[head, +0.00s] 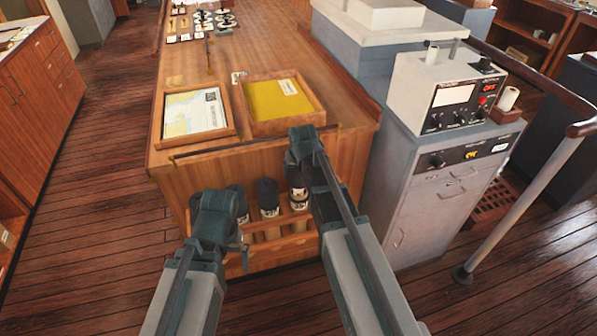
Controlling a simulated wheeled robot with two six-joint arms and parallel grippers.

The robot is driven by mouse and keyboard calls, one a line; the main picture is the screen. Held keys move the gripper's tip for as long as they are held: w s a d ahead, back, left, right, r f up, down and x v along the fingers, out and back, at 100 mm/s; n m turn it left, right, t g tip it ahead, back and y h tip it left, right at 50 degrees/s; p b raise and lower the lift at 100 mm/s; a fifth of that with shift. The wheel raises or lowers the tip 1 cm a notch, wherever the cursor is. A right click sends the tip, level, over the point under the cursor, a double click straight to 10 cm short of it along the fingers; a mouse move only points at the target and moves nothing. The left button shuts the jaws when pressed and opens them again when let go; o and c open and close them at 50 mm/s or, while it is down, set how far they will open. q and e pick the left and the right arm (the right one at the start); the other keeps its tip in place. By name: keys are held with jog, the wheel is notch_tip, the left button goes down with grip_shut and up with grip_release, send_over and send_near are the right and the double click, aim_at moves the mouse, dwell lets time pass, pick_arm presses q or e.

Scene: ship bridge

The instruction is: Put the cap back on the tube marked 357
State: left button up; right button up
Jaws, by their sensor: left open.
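Several tubes stand in a low wooden rack (272,250) at the end of the wooden chart table. A dark-topped tube (268,212) with a white label is in the middle, and another labelled tube (298,199) is at right, partly behind my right arm. A further dark tube (240,203) is at left beside my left gripper. The label numbers are too small to read, so I cannot tell which is 357. I cannot make out a loose cap. My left gripper (222,222) is open in front of the rack's left part. My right gripper (304,146) is over the table's edge; its fingers are unclear.
The table (200,70) bears a framed chart (195,113), a yellow folder in a wooden tray (280,100) and several small items at the back. A grey cabinet (432,190) with a radio unit (450,92) stands right. Floor at left is clear.

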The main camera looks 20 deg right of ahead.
jog(key=shift+f+b, duration=1.8)
jog(key=shift+f, duration=0.05)
dwell(1.5)
jog(key=o, duration=1.1)
jog(key=shift+r, duration=0.1)
jog(key=shift+r+p, duration=3.45)
jog(key=shift+p, duration=0.15)
grip_shut()
